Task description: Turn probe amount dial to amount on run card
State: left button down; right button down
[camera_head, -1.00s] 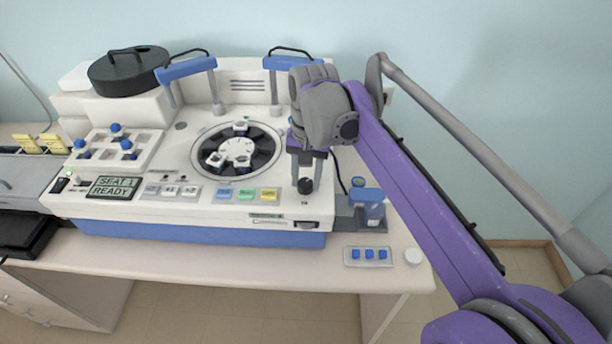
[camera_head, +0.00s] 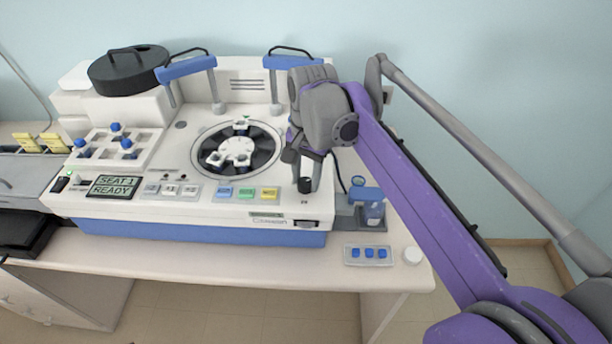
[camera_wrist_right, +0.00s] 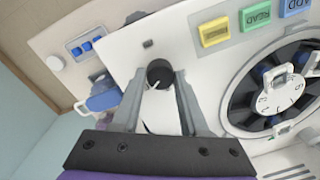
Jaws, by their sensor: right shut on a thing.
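The probe amount dial (camera_head: 305,185) is a small black round knob on the front right of the white staining machine (camera_head: 180,212). My right gripper (camera_head: 305,180) points down over it, with its fingers shut on the knob. In the right wrist view the dial (camera_wrist_right: 160,75) sits between the fingertips, with a short white pointer line on its top. Scale marks around it cannot be made out. A screen (camera_head: 113,187) on the machine reads "SEAT 1 READY". I cannot make out a run card. My left gripper is out of view.
Blue, green and yellow buttons (camera_head: 247,194) lie left of the dial. A round carousel (camera_head: 262,150) is behind them. A blue-capped bottle (camera_head: 374,212) stands close to the right, and a tray with blue pieces (camera_head: 347,257) lies in front.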

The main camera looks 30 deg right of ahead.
aim_at(308, 183)
jog(key=shift+c, duration=2.2)
grip_release()
notch_tip(308, 183, up, 11)
jog(key=shift+s+d+p, duration=0.15)
jog(key=shift+s+p, duration=0.1)
jog(key=shift+p, duration=0.15)
jog(key=shift+f, duration=0.15)
